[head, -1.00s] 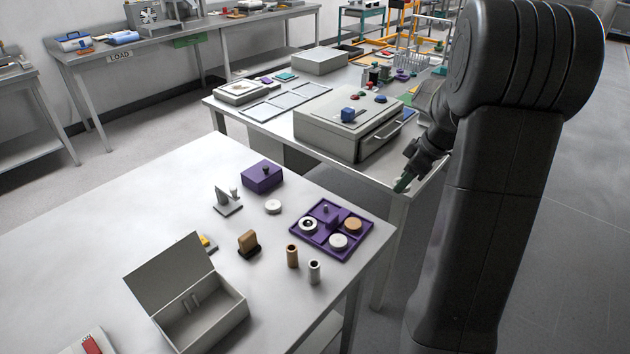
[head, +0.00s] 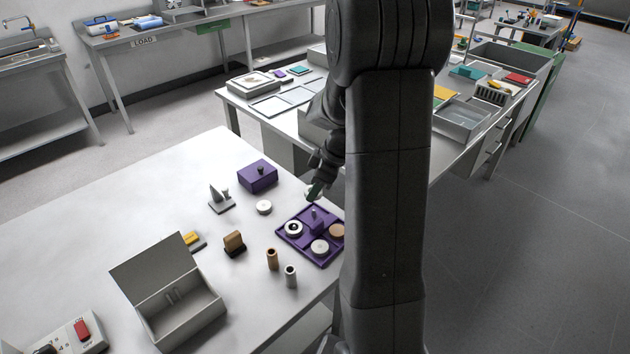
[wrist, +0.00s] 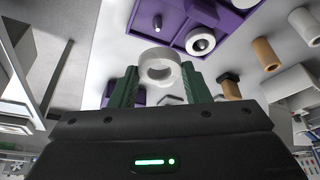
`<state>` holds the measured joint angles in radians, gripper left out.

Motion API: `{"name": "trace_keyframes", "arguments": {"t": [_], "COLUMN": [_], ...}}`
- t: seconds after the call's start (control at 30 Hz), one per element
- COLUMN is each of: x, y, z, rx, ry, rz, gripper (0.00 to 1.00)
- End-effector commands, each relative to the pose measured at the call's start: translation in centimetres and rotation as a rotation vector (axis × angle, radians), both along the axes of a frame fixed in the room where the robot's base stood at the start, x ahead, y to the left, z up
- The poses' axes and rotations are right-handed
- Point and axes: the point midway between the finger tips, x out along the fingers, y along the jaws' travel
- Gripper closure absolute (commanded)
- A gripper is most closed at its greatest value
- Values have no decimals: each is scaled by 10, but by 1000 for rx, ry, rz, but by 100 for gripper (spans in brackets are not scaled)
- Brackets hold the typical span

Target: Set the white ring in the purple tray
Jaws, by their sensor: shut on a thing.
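The white ring (wrist: 160,66) is between the green fingertips of my gripper (wrist: 158,85) in the wrist view, its hole visible. In the head view my gripper (head: 314,193) is in the air just beyond the back of the purple tray (head: 302,247); the ring is too small to make out clearly there. The tray lies near the table's right edge. It holds a white ring with a dark centre (head: 294,229), a purple knobbed block (head: 313,222), a tan disc (head: 337,231) and a white disc (head: 320,247). Part of the tray (wrist: 178,32) shows in the wrist view.
A separate white disc (head: 264,207) lies left of the tray, near a purple box (head: 257,178). A brown cylinder (head: 272,259) and a white cylinder (head: 291,276) stand in front of the tray. An open grey box (head: 180,312) is at front left. My arm hides the table's right side.

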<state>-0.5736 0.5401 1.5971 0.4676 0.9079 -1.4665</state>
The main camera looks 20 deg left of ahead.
Motion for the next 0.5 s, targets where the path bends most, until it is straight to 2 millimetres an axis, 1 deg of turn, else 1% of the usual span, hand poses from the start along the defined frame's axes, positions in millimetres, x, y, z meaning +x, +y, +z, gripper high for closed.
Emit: {"name": "trace_keyframes", "arguments": {"t": [0.5], "x": [0], "y": [0], "z": [-38], "rx": [0], "ry": [2], "rz": [-1], "gripper": [79]}}
